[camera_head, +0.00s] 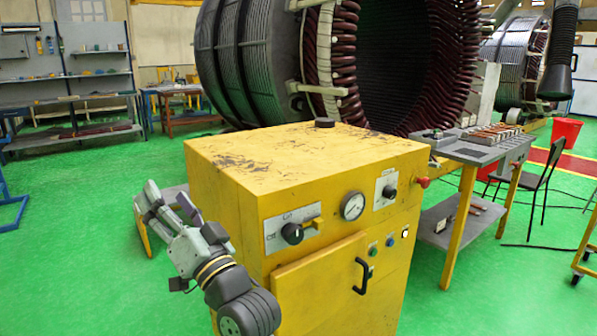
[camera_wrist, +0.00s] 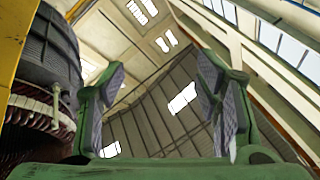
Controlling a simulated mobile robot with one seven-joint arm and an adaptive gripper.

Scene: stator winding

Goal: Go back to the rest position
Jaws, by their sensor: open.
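My arm reaches up along the left side of the yellow control cabinet (camera_head: 330,160) in the head view. My gripper (camera_head: 166,198) is at its far end, left of the cabinet and apart from the big stator. In the wrist view, my gripper (camera_wrist: 162,80) has its two padded fingers wide apart, with nothing between them. The wrist camera faces up toward the roof and wall. The large stator (camera_head: 235,65) with dark red coils stands behind the cabinet. Its side also shows at the left of the wrist view (camera_wrist: 48,75).
The cabinet front has a gauge (camera_head: 353,206), knobs and a black door handle (camera_head: 361,276). A grey worktable (camera_head: 455,150) with parts stands right of it, near a black chair (camera_head: 535,178) and red bucket (camera_head: 566,131). Shelves (camera_head: 70,85) stand far left. Green floor is open at left.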

